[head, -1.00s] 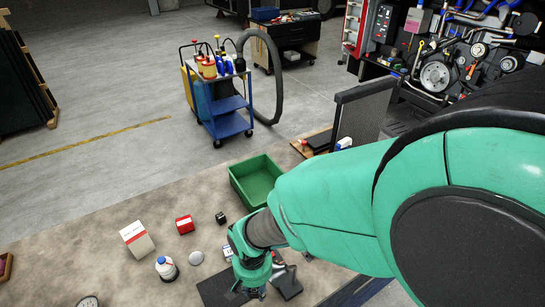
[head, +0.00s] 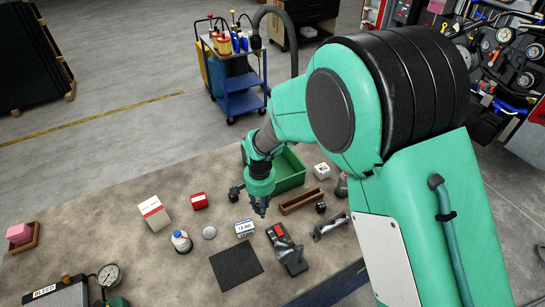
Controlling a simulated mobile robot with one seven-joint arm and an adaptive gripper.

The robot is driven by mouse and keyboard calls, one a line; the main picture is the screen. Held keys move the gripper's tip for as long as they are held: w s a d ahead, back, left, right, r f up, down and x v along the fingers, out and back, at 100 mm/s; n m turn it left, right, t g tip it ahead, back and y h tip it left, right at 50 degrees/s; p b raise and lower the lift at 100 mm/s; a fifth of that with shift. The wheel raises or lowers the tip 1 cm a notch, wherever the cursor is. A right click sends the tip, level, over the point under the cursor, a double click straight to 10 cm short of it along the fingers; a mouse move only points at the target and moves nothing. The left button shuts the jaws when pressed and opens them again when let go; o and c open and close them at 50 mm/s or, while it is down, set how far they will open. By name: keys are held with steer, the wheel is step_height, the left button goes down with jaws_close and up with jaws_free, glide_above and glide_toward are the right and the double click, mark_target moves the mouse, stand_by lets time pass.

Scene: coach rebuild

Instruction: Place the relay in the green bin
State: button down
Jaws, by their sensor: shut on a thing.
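My gripper (head: 260,207) points down above the table, in front of the green bin (head: 291,178). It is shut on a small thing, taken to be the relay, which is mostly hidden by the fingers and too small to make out. The green bin is an open box at the far side of the table. My wrist covers its left part, and little of its inside shows. A dark mat (head: 236,267) lies bare nearer to me, below the gripper in the picture.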

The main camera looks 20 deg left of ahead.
steer(key=w+a+m+p, duration=0.2)
steer(key=w+m+p, duration=0.15)
steer(key=w, duration=1.05)
steer(key=m+p, duration=0.2)
steer(key=m, duration=0.2)
glide_above(279, 176)
steer(key=s, duration=0.3)
steer(key=shift+d+f+n, duration=0.25)
steer(key=shift+d+f, duration=0.15)
steer(key=shift+f, duration=0.15)
steer(key=shift+f, duration=0.1)
steer(key=shift+f+p, duration=0.3)
steer(key=shift+f, duration=2.55)
steer(key=shift+f, duration=2.1)
steer(key=shift+f, duration=0.2)
